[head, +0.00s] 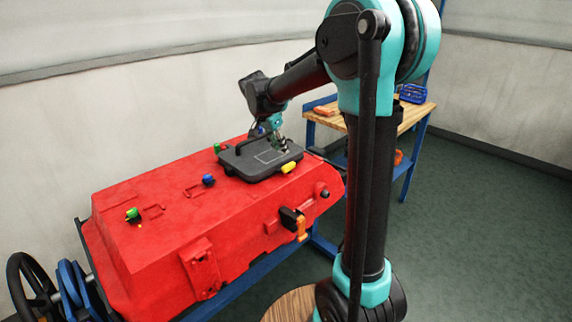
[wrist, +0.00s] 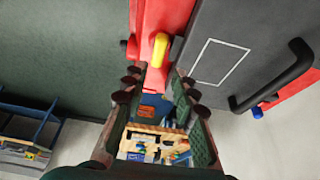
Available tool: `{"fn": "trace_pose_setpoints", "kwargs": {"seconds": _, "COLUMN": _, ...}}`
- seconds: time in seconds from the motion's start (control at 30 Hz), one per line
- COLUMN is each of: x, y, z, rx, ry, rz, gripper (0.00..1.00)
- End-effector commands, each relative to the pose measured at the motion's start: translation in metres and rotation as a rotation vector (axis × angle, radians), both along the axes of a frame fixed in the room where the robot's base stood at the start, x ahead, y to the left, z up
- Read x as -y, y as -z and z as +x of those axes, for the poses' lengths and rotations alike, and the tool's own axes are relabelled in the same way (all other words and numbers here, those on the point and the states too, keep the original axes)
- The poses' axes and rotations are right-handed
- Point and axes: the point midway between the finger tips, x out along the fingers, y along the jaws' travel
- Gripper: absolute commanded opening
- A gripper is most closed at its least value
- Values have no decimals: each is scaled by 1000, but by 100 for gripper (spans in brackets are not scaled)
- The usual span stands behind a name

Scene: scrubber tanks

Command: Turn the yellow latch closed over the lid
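The yellow latch (head: 291,167) sits at the right front edge of the dark grey lid (head: 250,160), on top of the red tank (head: 165,230). In the wrist view the yellow latch (wrist: 161,50) lies just beyond my fingertips, on a red strip beside the lid (wrist: 222,50). It seems to lie along the lid's edge; I cannot tell whether any of it overlaps the lid. My gripper (wrist: 160,78) is open, its two fingers wide apart with nothing between them. In the head view my gripper (head: 281,144) is above the lid's right part, close to the latch.
The lid has a raised black handle (wrist: 275,82). Blue (head: 208,180) and green (head: 133,214) knobs stand on the tank top. An orange-handled valve (head: 301,228) sticks out from its front side. A wooden workbench (head: 412,116) stands behind to the right.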

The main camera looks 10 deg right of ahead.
Motion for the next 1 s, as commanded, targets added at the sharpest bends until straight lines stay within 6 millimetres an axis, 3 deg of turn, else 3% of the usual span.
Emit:
{"fn": "trace_pose_setpoints", "kwargs": {"seconds": 0.3, "x": 20, "y": 57, "z": 14, "rx": -1, "ry": 1, "rz": 0, "gripper": 28}}
{"fn": "trace_pose_setpoints", "kwargs": {"seconds": 0.5, "x": 27, "y": 80, "z": 19, "rx": -1, "ry": 0, "rz": 0, "gripper": 28}}
{"fn": "trace_pose_setpoints", "kwargs": {"seconds": 0.93, "x": 30, "y": 88, "z": 21, "rx": 0, "ry": -1, "rz": 0, "gripper": 28}}
{"fn": "trace_pose_setpoints", "kwargs": {"seconds": 1.0, "x": 30, "y": 88, "z": 21, "rx": 0, "ry": -1, "rz": 0, "gripper": 19}}
